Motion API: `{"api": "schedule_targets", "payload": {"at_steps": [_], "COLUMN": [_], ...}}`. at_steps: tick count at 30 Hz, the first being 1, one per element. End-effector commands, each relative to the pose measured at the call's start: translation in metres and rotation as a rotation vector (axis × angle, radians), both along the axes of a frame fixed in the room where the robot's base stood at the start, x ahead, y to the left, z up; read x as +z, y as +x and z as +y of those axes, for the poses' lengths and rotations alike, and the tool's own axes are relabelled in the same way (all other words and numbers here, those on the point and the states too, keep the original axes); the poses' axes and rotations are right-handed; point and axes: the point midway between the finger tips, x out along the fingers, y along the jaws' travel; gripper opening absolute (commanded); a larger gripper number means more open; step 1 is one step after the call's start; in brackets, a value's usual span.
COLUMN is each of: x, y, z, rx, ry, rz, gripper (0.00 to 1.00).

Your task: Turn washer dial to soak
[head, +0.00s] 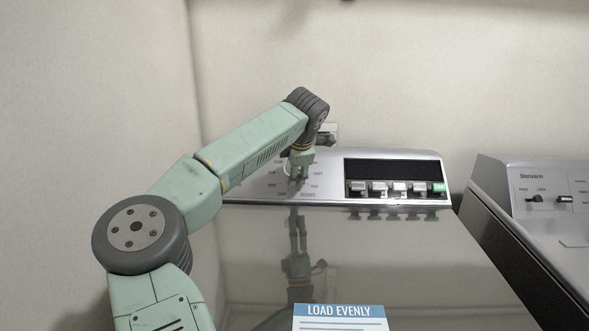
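The washer (400,255) has a glossy top lid and a silver control panel (330,195) along its back. The dial area is at the panel's left part, with small printed labels around it that are too small to read. My gripper (299,183) is in front of that area and hides most or all of the dial. It points down and its fingers are small in the view. I cannot tell whether it touches or grips the dial, or whether the fingers are open or shut. The dial's pointing direction is hidden.
Right of the dial area are a dark display (395,169) and a row of silver buttons (377,187), with a green button (438,187) at the end. A "LOAD EVENLY" label (340,312) lies on the lid. A second machine (545,200) stands at right. A wall (400,80) rises behind.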

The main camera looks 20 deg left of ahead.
Motion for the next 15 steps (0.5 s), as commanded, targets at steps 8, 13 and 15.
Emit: {"api": "schedule_targets", "payload": {"at_steps": [8,13,15], "x": [0.0001,0.0000,0.0000], "y": [0.0001,0.0001,0.0001], "z": [-0.0002,-0.0001,-0.0001], "rx": [0.001,0.001,0.001], "ry": [-0.001,-0.001,-0.001], "rz": [0.000,0.000,0.000], "gripper": [0.63,0.65,0.65]}}
